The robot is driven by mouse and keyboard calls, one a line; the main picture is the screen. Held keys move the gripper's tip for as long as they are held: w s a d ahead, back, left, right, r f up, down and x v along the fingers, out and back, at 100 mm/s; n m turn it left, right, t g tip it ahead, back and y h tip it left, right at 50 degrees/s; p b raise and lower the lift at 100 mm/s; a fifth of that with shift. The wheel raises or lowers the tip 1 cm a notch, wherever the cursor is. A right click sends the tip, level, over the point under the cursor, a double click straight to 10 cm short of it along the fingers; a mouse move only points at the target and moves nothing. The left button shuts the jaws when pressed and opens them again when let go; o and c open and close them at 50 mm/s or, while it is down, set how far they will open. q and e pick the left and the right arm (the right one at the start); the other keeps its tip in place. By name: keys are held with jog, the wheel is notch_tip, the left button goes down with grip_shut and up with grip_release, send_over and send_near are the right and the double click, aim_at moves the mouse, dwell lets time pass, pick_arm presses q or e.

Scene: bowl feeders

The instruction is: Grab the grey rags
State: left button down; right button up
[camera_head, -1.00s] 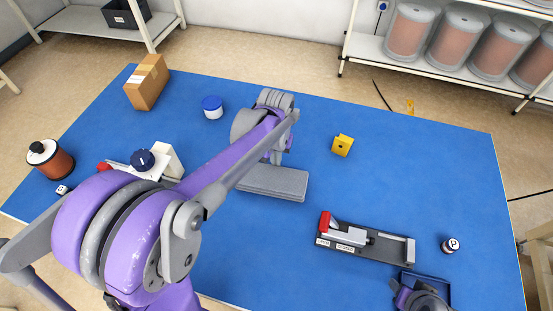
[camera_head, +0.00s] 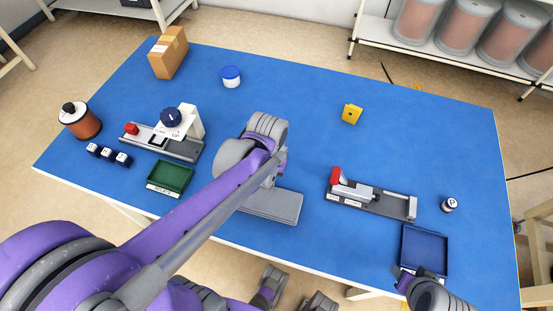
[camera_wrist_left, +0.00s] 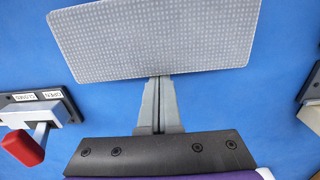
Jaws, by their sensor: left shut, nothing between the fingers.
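The grey rags (camera_head: 272,205) lie as a flat, stacked rectangular pad on the blue table, partly covered by my left forearm in the head view. In the left wrist view the grey rags (camera_wrist_left: 155,40) show a dotted weave and fill the top middle. My left gripper (camera_wrist_left: 158,80) is shut and empty, its fingertips at the near edge of the rags in that picture. I cannot tell its height above them. In the head view the left fingers are hidden by the arm. My right gripper (camera_head: 405,274) is beside the blue tray, partly hidden, its jaws unclear.
A red-handled clamp fixture (camera_head: 370,196) and an open blue tray (camera_head: 425,229) stand right of the rags. A green tray (camera_head: 170,176) and another fixture (camera_head: 185,149) are left. A yellow block (camera_head: 352,113) sits behind. The table between is clear.

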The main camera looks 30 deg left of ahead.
pick_arm(q)
jog(key=s+p, duration=0.1)
jog(key=s, duration=0.2)
jog(key=s+d+p, duration=0.1)
jog(key=s, duration=0.2)
jog(key=s+d+p, duration=0.1)
jog(key=s, duration=0.3)
jog(key=shift+d+r, duration=0.15)
jog(key=shift+d, duration=0.05)
jog(key=shift+s, duration=0.35)
